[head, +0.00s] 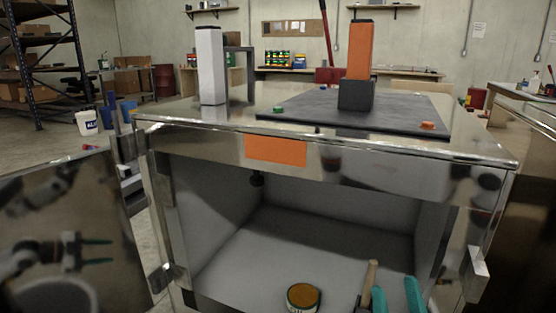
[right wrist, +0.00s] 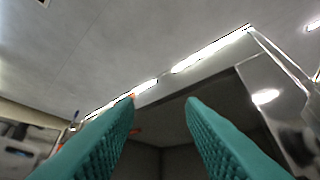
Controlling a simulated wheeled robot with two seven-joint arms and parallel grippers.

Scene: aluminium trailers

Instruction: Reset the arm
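My right gripper (head: 397,298) is at the bottom edge of the head view, in front of the open metal compartment. Its two teal fingers are apart with nothing between them. In the right wrist view the fingers (right wrist: 160,135) are also spread and empty, with a dark opening and a bright metal edge beyond them. My left gripper itself is not in view; a gripper with teal fingers shows only as a reflection in the shiny door at the left.
The metal cabinet (head: 220,122) has an open grey compartment. A round tin (head: 302,297) and a wooden handle (head: 369,280) show low in front, the handle beside my right gripper. On top are a dark mat (head: 300,105), an orange post (head: 360,50) and a white post (head: 210,65). An open door (head: 80,220) stands left.

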